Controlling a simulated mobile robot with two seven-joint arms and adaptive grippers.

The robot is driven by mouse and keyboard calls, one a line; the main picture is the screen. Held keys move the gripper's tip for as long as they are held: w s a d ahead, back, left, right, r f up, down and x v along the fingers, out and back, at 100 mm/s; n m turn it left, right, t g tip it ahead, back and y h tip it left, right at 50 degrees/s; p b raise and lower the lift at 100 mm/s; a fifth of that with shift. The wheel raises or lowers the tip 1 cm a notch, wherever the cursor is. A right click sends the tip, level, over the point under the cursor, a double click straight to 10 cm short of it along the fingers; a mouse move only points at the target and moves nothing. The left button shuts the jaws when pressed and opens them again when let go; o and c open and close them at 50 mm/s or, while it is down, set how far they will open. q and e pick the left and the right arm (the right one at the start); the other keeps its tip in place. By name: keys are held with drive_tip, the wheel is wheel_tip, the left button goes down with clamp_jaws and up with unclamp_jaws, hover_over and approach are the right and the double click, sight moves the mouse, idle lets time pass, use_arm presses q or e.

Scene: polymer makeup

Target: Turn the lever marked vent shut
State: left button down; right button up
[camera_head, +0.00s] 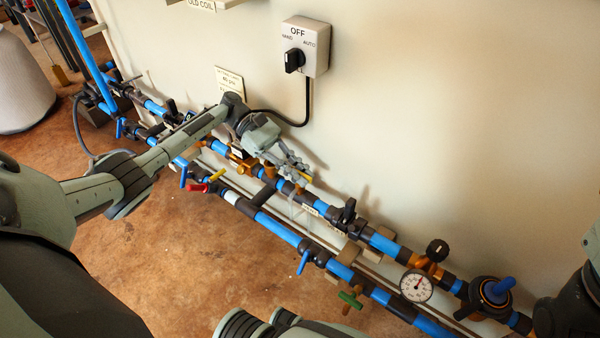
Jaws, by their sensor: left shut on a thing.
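My left gripper (299,177) reaches in from the left and is at the upper blue pipe (266,174) along the wall. It is shut on a small brass-coloured lever (301,187), partly hidden by the fingers. Small pale tags (310,210) hang just below the gripper; their words are too small to read, so I cannot confirm which lever is marked vent. My right gripper is not in view.
The lower pipe (277,229) carries red (197,187), blue (303,262) and green (350,299) handles. A pressure gauge (416,286) and blue-knobbed valve (497,290) are at right. A switch box (305,47) is on the wall. Floor in front is open.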

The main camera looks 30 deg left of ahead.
sight(300, 173)
use_arm(q)
drive_tip(key=shift+s+d, duration=0.1)
drive_tip(key=c, duration=1.6)
unclamp_jaws()
drive_tip(key=shift+r, duration=0.15)
wheel_tip(300, 173, up, 10)
drive_tip(key=shift+f, duration=0.1)
